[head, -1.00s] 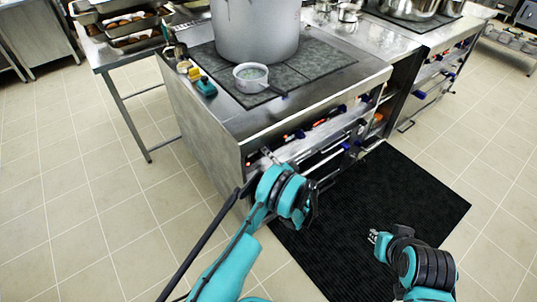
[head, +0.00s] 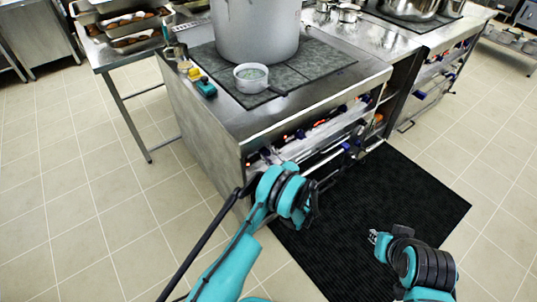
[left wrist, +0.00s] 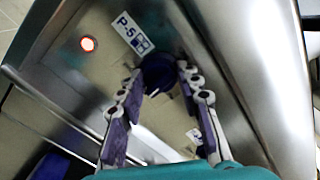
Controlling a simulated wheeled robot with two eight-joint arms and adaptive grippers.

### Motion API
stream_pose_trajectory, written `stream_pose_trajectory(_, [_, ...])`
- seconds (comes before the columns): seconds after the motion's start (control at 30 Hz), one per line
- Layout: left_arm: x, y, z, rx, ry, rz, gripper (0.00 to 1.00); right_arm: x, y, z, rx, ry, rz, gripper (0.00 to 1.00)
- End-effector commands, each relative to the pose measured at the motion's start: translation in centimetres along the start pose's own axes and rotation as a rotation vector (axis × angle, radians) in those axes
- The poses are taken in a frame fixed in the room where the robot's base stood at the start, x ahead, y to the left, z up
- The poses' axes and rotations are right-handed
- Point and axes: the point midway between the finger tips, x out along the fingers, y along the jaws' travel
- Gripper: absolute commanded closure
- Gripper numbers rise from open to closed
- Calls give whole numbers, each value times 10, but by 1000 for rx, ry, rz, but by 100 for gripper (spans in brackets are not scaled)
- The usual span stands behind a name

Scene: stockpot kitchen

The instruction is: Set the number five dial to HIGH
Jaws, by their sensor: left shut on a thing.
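A dark blue dial (left wrist: 160,72) sits on the steel front panel beside a label reading P-5 (left wrist: 130,33) in the left wrist view. My left gripper (left wrist: 160,80) has its two grey and purple fingers on either side of the dial and is shut on it. In the head view my left gripper (head: 268,158) is at the left end of the stove front, where the dial is hard to make out. The dial's exact setting cannot be read. My right gripper (head: 373,237) hangs over the black mat, away from the stove; its finger opening is too small to judge.
A lit red lamp (left wrist: 88,44) is on the panel. A large stockpot (head: 255,30) and a small saucepan (head: 250,78) stand on the stove top. Rails run along the stove front. A black mat (head: 385,200) covers the floor before it.

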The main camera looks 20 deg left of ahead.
Motion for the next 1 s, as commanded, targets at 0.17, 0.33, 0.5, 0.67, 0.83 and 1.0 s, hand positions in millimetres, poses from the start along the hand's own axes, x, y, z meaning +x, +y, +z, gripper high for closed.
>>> stream_pose_trajectory(0.17, [0, 0, 0, 166, 1, 0, 95, 0, 0, 0, 0, 0, 0, 81])
stream_pose_trajectory(0.33, [0, 0, 0, 327, 1, 0, 95, 0, 0, 0, 0, 0, 0, 81])
stream_pose_trajectory(0.5, [0, -1, 0, 484, 1, 0, 95, 0, 0, 0, 0, 0, 0, 81])
stream_pose_trajectory(0.67, [0, -1, -1, 616, 1, 0, 95, 0, 0, 0, 0, 0, 0, 81])
stream_pose_trajectory(0.83, [0, -1, -1, 731, 1, 0, 95, 0, 0, 0, 0, 0, 0, 81])
stream_pose_trajectory(1.0, [0, -1, -1, 809, 1, 1, 95, 0, 0, 0, 0, 0, 0, 81])
